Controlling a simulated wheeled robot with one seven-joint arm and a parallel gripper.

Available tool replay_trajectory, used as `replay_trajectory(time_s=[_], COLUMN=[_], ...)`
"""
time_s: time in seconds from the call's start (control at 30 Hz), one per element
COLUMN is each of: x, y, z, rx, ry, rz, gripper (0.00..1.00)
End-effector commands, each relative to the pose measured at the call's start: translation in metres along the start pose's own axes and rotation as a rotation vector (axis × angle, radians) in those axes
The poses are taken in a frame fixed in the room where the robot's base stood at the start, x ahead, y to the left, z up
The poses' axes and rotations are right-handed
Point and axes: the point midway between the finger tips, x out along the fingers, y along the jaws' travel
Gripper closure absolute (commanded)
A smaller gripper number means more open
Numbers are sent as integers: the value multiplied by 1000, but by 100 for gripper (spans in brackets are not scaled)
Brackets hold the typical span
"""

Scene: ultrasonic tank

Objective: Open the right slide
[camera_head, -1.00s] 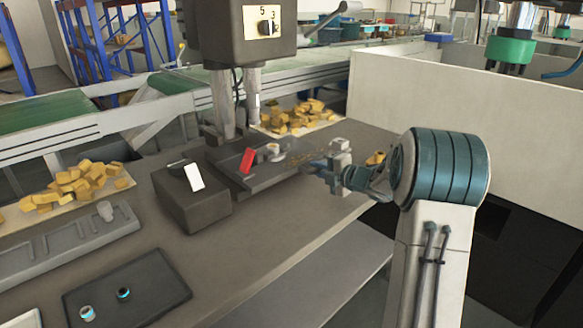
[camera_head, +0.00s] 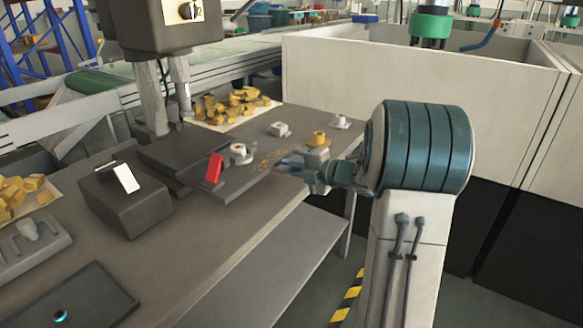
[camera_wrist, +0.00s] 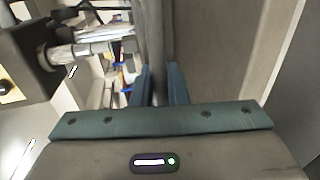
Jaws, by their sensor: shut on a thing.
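The slide is a dark flat plate (camera_head: 232,188) at the foot of the press, in the middle of the head view. It carries a red upright piece (camera_head: 214,168) and a pale round knob (camera_head: 240,152). It juts out from the press base toward my arm. My gripper (camera_head: 287,167) is at its right end. In the wrist view my fingers (camera_wrist: 162,88) close on a grey bar (camera_wrist: 157,60) between them. I take this bar to be part of the slide, but the contact is small and partly hidden in the head view.
A dark box with a white plate (camera_head: 125,178) stands left of the slide. Yellow blocks (camera_head: 240,103) lie behind it. A yellow-topped piece (camera_head: 319,140) and a grey piece (camera_head: 279,130) stand on the table near my gripper. A beige wall (camera_head: 420,75) stands behind my arm.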

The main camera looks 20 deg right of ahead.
Motion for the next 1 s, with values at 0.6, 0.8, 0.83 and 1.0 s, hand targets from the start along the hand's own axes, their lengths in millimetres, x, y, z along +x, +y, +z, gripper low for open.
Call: replay_trajectory(time_s=[0.6,0.8,0.83,1.0], x=[-15,-56,-63,-101], y=[0,1,1,1], z=[3,2,2,1], rx=[0,0,0,0], ry=[-6,-8,-7,-6], rz=[1,1,0,1], gripper=[69,69,69,69])
